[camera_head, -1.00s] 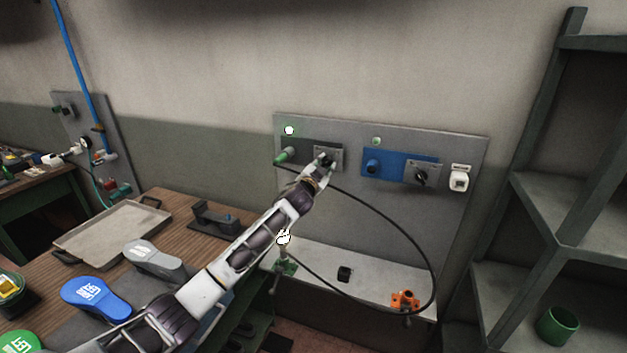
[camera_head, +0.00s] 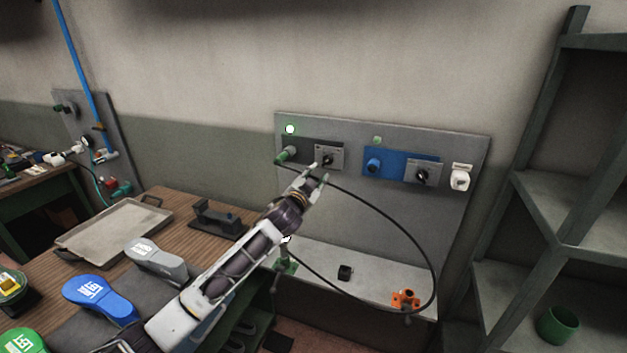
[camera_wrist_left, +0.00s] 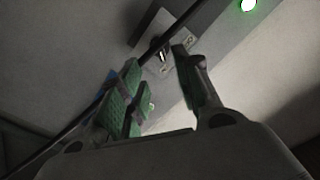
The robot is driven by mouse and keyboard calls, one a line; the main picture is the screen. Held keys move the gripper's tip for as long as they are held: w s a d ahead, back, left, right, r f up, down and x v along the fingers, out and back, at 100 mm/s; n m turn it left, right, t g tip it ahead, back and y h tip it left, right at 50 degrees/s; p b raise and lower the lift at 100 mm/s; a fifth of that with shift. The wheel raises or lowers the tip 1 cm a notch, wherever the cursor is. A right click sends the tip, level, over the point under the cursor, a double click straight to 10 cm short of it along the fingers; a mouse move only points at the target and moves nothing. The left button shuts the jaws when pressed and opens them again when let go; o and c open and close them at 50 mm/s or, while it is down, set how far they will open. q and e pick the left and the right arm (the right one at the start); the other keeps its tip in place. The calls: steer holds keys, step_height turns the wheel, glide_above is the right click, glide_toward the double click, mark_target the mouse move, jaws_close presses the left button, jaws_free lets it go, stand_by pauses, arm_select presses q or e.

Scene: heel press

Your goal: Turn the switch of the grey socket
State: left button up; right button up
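The grey socket (camera_head: 303,150) is on the wall panel, with a green plug (camera_head: 286,155) in its left part. Its switch (camera_head: 328,158), a dark knob on a light grey plate, is on the right part. A lamp (camera_head: 290,129) above it glows green. My left gripper (camera_head: 313,179) is just below the switch, apart from it, open and empty. In the left wrist view the fingers (camera_wrist_left: 157,86) are spread, with the switch plate (camera_wrist_left: 176,36) beyond them and the lit lamp (camera_wrist_left: 248,5) at the top. My right gripper is out of view.
A blue socket (camera_head: 373,165) with its own switch (camera_head: 421,173) and an unlit lamp is to the right. A black cable (camera_head: 408,228) loops from the plug down past an orange fixture (camera_head: 405,299). A workbench (camera_head: 165,204) stands left, metal shelves (camera_head: 560,215) right.

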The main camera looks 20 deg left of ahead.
arm_select(q)
steer(key=shift+s, duration=0.75)
